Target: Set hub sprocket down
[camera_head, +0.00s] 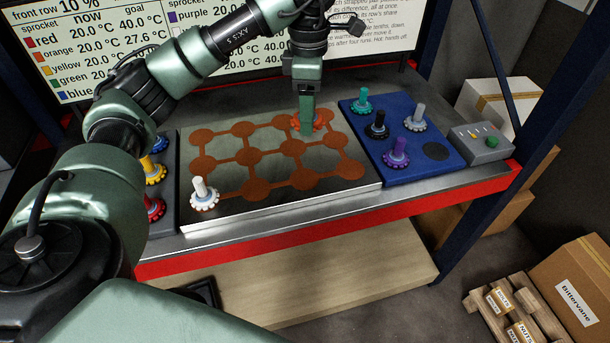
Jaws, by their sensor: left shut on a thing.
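My left gripper (306,128) points down over the back right part of the metal plate (283,208) with brown discs joined by bars. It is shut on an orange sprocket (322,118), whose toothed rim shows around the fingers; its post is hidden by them. The sprocket is at a back-row disc; I cannot tell whether it touches the plate. A white sprocket (204,193) stands upright at the plate's front left corner. My right gripper is out of view.
The blue tray (400,172) at right holds teal (363,100), black (378,126), grey (417,117) and purple (397,153) sprockets. Blue, yellow (154,171) and red sprockets stand at left. A control box (481,143) sits right. A screen (95,45) is behind.

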